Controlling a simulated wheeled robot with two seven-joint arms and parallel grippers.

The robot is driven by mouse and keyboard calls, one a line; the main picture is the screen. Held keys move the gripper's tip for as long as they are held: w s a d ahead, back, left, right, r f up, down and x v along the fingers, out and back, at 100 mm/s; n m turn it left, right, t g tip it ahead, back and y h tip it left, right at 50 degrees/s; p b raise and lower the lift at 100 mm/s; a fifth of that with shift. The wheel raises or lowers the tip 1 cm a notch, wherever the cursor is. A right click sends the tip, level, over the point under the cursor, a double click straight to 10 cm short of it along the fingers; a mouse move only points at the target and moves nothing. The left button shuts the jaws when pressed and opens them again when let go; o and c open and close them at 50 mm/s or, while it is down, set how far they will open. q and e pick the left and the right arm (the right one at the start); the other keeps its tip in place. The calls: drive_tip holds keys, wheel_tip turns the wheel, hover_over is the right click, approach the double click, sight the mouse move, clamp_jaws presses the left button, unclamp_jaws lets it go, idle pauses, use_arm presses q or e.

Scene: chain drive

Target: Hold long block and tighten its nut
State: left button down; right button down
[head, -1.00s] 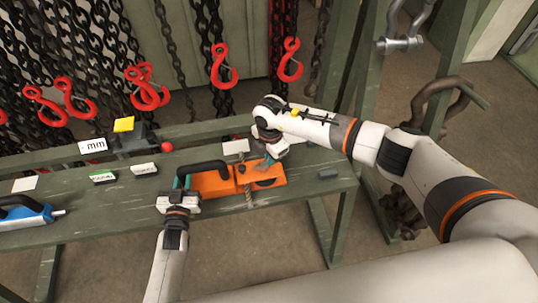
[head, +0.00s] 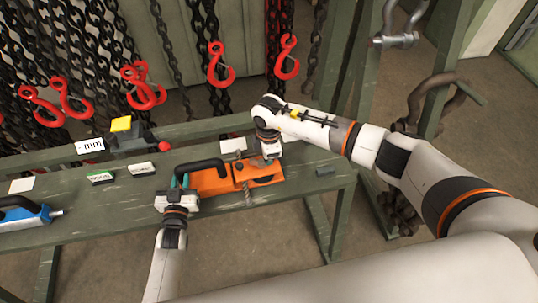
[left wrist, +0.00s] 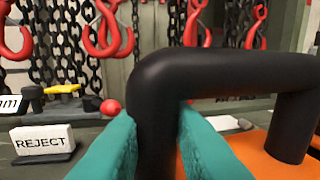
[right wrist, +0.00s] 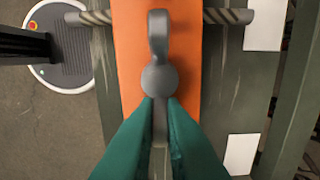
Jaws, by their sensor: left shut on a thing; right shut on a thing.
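The long orange block (head: 212,183) with a black arched handle (head: 202,165) lies on the green bench. My left gripper (head: 180,183) is shut on the handle's near-left post; the left wrist view shows its teal fingers on both sides of the black handle (left wrist: 160,110). My right gripper (right wrist: 160,115) is shut on a grey lever (right wrist: 158,40) with a round boss, above the orange block (right wrist: 126,70). In the head view my right wrist hides the fingertips and the lever. I cannot make out a separate nut. A twisted rod (right wrist: 225,16) crosses the block.
A blue tool (head: 25,215) lies at the bench's left. A gauge (head: 128,138) with yellow top and red knob stands at the back, beside cards, including a REJECT card (left wrist: 42,140). Chains with red hooks (head: 220,65) hang behind.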

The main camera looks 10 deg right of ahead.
use_arm(q)
drive_tip(key=shift+s+d+f, duration=0.15)
drive_tip(key=shift+d, duration=0.25)
use_arm(e)
drive_tip(key=shift+a+r, duration=0.2)
drive_tip(key=shift+a, duration=0.35)
drive_tip(key=c, duration=1.5)
unclamp_jaws()
use_arm(q)
drive_tip(key=shift+a, duration=0.15)
use_arm(e)
drive_tip(key=shift+d, duration=0.25)
use_arm(q)
drive_tip(key=shift+a, duration=0.2)
use_arm(e)
wheel_tip(320, 180, up, 12)
drive_tip(key=shift+s, duration=0.1)
use_arm(q)
drive_tip(key=c, duration=1.2)
unclamp_jaws()
